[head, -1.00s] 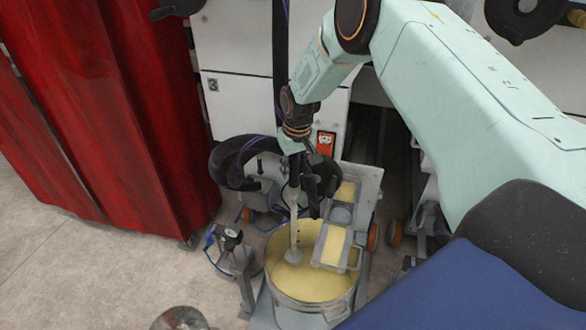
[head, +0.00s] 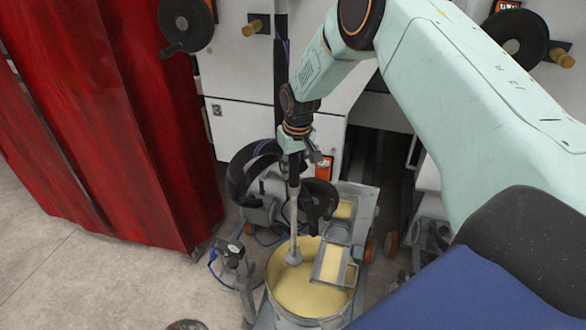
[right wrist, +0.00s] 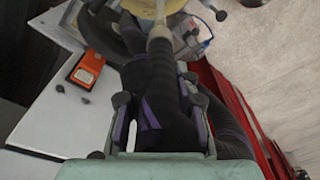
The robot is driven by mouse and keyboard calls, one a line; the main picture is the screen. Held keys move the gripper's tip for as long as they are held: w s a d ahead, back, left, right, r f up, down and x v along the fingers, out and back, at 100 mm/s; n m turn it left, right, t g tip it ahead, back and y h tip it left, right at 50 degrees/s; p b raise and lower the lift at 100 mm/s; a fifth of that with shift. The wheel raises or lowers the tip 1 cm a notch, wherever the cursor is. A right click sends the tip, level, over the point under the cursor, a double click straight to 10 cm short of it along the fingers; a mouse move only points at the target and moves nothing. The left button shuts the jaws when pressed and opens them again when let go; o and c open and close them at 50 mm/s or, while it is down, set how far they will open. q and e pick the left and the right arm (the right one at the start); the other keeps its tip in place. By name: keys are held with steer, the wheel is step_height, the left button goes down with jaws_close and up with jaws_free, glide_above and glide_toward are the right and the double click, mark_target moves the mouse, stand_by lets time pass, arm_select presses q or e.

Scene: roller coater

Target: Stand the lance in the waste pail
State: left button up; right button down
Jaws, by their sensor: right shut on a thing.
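My right gripper (head: 308,190) is shut on the dark upper part of the lance in the head view. The lance's pale grey rod (head: 293,222) hangs about upright, its round foot over the back left of a pot of yellow liquid (head: 305,295). I cannot tell if the foot touches the liquid. In the right wrist view, the gripper's fingers (right wrist: 155,104) flank the dark grip, and the pale rod (right wrist: 159,40) runs on towards the pot. A dark round top (head: 187,325) is cut off at the bottom edge; it may be the waste pail, but I cannot tell. My left gripper is not seen.
A black hose (head: 240,178) with purple lines loops behind the lance. A grey-framed roller unit (head: 352,215) stands against the pot's right. A small pump (head: 232,257) stands left of it. A red curtain (head: 120,120) hangs left; bare floor (head: 70,280) lies before it.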

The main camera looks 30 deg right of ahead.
steer(key=shift+r+p, duration=2.25)
steer(key=shift+r, duration=0.8)
steer(key=shift+f, duration=0.1)
